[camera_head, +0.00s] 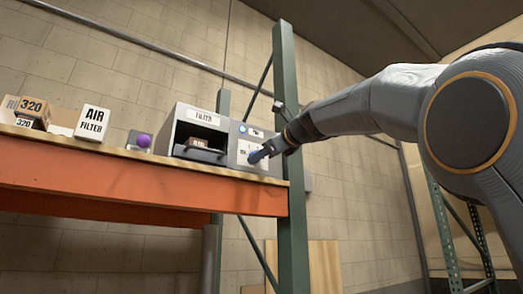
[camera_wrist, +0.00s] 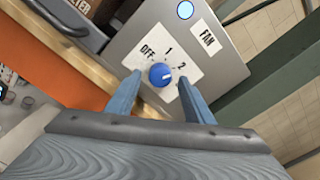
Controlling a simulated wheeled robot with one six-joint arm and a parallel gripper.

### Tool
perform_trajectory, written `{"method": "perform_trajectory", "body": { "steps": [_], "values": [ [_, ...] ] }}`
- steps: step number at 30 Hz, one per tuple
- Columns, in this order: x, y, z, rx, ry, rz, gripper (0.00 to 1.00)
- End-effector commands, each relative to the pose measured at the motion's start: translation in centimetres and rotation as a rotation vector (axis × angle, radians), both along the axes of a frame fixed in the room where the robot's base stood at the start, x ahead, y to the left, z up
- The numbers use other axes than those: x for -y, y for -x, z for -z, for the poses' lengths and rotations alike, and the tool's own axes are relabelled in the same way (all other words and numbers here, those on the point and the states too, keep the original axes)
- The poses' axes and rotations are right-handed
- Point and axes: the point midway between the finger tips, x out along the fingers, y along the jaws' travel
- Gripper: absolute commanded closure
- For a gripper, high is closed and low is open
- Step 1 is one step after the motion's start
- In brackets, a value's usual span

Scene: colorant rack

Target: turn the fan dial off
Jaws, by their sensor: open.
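The fan dial (camera_wrist: 161,75) is a round blue knob on a white plate marked OFF, 1 and 2, on a grey panel labelled FAN (camera_wrist: 207,37). A small pale mark on the knob seems to face right, toward the 2 side and away from OFF; its exact setting is hard to tell. My gripper (camera_wrist: 160,82) is open, with one blue finger on each side of the knob. I cannot tell whether the fingers touch it. In the head view my gripper (camera_head: 258,155) is at the front of the grey filter box (camera_head: 180,128) and largely hides the dial.
A round blue light (camera_wrist: 185,10) glows above the dial. A green rack post (camera_head: 288,120) stands just right of the box, close to my arm. An orange shelf beam (camera_head: 130,188) runs below. An air filter carton (camera_head: 93,122) and a purple ball (camera_head: 144,140) are to the left.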

Motion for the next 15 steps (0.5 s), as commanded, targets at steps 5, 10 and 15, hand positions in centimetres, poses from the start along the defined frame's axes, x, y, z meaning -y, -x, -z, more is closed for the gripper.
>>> {"method": "perform_trajectory", "body": {
  "steps": [5,10,15],
  "values": [
    [-0.25,-0.35,0.0,0.001,0.001,0.0,0.53],
    [-0.23,-0.35,0.04,0.001,0.001,0.0,0.54],
    [-0.21,-0.35,0.04,0.0,0.001,0.001,0.83]
  ]
}}
